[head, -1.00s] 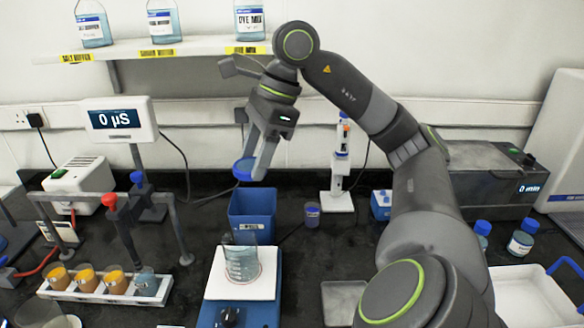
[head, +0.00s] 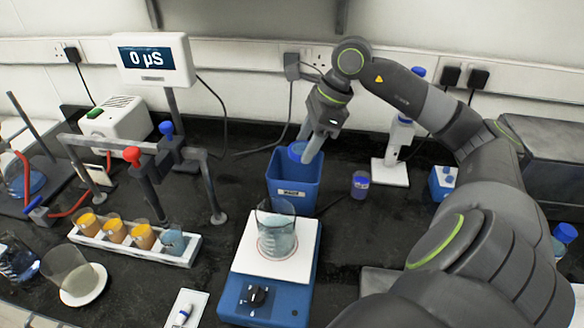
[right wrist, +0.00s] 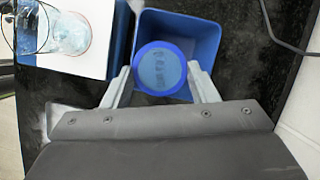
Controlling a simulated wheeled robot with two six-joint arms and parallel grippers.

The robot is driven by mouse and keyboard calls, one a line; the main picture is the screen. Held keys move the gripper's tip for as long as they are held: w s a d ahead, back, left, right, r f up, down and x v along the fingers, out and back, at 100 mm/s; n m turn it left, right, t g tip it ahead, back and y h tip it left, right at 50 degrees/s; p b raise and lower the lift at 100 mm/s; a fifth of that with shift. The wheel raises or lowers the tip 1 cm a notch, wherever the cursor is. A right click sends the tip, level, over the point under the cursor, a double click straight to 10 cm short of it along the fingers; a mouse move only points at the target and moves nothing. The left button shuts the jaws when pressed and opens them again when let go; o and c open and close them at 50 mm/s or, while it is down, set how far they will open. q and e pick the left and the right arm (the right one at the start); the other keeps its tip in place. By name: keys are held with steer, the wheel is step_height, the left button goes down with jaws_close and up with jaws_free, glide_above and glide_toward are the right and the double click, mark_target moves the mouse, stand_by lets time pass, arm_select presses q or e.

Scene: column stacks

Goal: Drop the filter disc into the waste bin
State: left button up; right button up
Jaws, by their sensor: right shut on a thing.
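The filter disc (head: 297,151) is a round blue piece with a darker blue rim. My right gripper (head: 305,150) is shut on it, with a finger on each side of the disc. In the right wrist view the disc (right wrist: 160,69) shows face-on between the fingertips (right wrist: 161,78). The waste bin (head: 291,188) is a blue open-topped box with a white label on its front. The disc is at the bin's mouth, over its opening; I cannot tell its exact height. The bin (right wrist: 205,38) lies behind the disc in the right wrist view. My left gripper is not in view.
A small blue-capped jar (head: 360,184) and a white stand (head: 389,173) are right of the bin. A rack (head: 128,243) of cups is at left.

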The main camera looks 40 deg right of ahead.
step_height(320, 180, down, 3)
steer(key=shift+w+r+b, duration=0.1)
steer(key=shift+r+b, duration=0.05)
steer(key=shift+b, duration=0.35)
steer(key=shift+w+f+b, duration=0.1)
steer(key=shift+f+b, duration=0.25)
steer(key=shift+f, duration=0.4)
steer(key=o, duration=0.6)
steer(key=shift+c, duration=0.2)
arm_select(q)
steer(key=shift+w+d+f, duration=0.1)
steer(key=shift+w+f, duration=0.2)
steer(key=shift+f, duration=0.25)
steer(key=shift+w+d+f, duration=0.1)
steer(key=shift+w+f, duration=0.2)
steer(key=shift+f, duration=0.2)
arm_select(e)
steer(key=o, duration=0.5)
steer(key=shift+c, duration=0.2)
steer(key=shift+r, duration=0.1)
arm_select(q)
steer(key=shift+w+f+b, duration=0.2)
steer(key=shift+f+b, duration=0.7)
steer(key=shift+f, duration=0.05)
arm_select(e)
steer(key=v, duration=1.2)
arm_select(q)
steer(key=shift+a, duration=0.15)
arm_select(e)
steer(key=shift+a, duration=0.15)
